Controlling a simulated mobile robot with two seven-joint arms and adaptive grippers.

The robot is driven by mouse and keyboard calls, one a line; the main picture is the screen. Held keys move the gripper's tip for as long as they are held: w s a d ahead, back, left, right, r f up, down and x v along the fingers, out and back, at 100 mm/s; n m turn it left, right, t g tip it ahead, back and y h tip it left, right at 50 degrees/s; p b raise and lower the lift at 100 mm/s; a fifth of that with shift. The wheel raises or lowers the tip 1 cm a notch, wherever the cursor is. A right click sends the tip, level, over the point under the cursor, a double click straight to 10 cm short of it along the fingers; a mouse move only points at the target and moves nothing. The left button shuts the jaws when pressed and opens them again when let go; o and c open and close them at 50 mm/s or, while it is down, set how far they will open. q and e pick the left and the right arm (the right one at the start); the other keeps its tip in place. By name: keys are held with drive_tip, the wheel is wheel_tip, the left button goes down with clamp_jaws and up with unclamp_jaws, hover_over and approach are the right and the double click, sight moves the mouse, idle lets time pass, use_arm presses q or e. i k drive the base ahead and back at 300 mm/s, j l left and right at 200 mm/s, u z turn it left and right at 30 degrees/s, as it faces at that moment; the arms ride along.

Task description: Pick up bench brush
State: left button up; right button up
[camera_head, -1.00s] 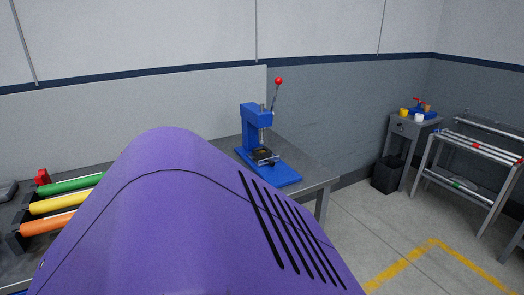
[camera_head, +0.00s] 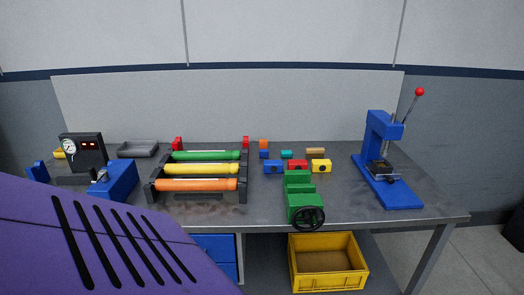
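I cannot make out a bench brush for certain in the head view. A small tan, elongated piece (camera_head: 315,151) lies at the back of the workbench (camera_head: 340,203), behind the colored blocks. It is too small to tell whether it is the brush. Neither of my grippers is in view. The lower left of the view is blocked by something purple close to the camera, which hides the front left of the bench.
A rack of green, yellow and orange rollers (camera_head: 198,169) stands left of a green vise (camera_head: 303,203). A blue press (camera_head: 388,165) stands at the right end. A gauge unit (camera_head: 84,151) and grey tray (camera_head: 138,149) are left. A yellow crate (camera_head: 328,276) sits below.

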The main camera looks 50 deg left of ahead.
sight(310, 152)
drive_tip(key=u, duration=1.3)
drive_tip(key=i+l+u, duration=0.1)
drive_tip(key=u, duration=0.45)
